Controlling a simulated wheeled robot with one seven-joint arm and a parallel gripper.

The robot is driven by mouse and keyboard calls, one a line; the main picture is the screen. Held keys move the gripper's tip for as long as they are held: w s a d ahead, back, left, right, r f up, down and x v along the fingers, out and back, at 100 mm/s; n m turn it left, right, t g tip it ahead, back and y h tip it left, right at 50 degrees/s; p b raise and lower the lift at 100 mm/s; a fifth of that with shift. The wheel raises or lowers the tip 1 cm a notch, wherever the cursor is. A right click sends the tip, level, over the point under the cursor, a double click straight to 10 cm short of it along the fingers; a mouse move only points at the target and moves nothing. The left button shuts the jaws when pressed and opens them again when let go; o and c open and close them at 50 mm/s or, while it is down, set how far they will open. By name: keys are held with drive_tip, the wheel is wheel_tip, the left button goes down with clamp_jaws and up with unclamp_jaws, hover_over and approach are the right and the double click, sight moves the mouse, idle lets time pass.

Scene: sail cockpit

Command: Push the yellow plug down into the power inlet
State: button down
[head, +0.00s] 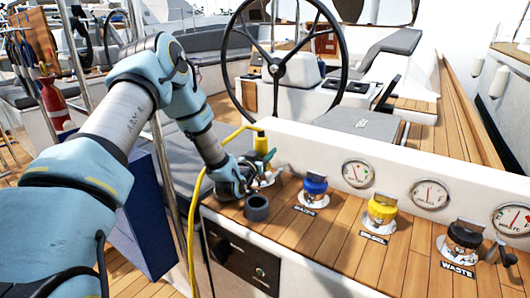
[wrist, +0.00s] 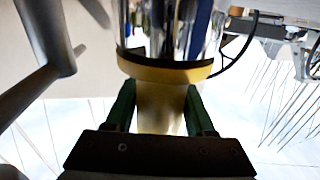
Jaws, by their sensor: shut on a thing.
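The yellow plug (head: 262,143) stands roughly upright at the left end of the wooden counter, its yellow cable (head: 222,142) leaving the top and looping down to the left. My gripper (head: 250,174) is at its lower part. In the wrist view the two dark green fingers (wrist: 160,95) are shut on a pale yellow body (wrist: 160,116), which seems to be the plug. A shiny cylinder with a yellow band (wrist: 165,70) lies just beyond the fingertips. The power inlet is mostly hidden behind my gripper; whether the plug is seated in it I cannot tell.
A dark grey round cap (head: 257,207) stands at the counter's front edge close to my gripper. Blue (head: 315,186), yellow (head: 382,208) and black (head: 463,238) capped fittings stand to the right, before several gauges. The steering wheel (head: 282,64) is behind.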

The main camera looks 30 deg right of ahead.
drive_tip(key=shift+r, duration=0.3)
drive_tip(key=shift+r, duration=0.35)
drive_tip(key=shift+r, duration=0.2)
drive_tip(key=shift+f+b, duration=0.8)
idle(1.1)
drive_tip(key=shift+r, duration=0.35)
drive_tip(key=shift+r, duration=0.3)
drive_tip(key=shift+r, duration=0.15)
idle(1.2)
drive_tip(key=shift+f+b, duration=0.8)
drive_tip(key=shift+f, duration=0.05)
